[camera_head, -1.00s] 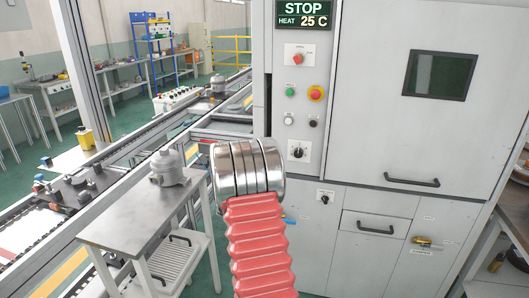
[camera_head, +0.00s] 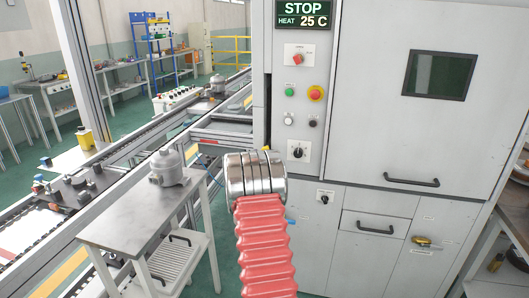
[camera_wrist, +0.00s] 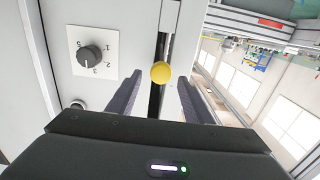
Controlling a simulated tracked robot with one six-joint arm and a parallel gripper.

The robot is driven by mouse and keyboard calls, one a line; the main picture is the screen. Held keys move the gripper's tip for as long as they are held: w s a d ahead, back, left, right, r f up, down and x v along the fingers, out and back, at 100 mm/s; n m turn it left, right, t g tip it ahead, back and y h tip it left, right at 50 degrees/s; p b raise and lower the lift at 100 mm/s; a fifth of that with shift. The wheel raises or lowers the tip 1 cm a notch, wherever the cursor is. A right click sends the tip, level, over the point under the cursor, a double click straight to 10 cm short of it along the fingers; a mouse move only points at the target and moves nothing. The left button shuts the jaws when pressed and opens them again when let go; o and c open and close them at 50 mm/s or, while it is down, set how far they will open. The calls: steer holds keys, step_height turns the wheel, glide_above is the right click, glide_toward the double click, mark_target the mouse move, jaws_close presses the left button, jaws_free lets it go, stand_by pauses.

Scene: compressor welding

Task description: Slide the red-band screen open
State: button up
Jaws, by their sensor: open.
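My gripper (camera_wrist: 160,78) is open, with its two dark fingers spread in the wrist view. A round yellow knob (camera_wrist: 161,72) shows between the fingertips, in front of a dark vertical slot (camera_wrist: 153,101) at the edge of the grey cabinet. I cannot tell whether the fingers touch it. In the head view my silver wrist and red sleeve hide the gripper, and only a small yellow bit shows above them. I cannot make out a screen with a red band for certain in either view.
A dial (camera_wrist: 91,56) on a white plate sits left of the fingers. The grey cabinet (camera_head: 345,125) has buttons, a dark window (camera_head: 439,75) and a handle (camera_head: 411,182). A metal table (camera_head: 133,217) with a grey housing (camera_head: 168,167) stands at left, near the conveyor.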

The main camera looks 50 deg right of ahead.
steer(key=shift+x, duration=2.35)
steer(key=shift+c, duration=0.3)
jaws_close()
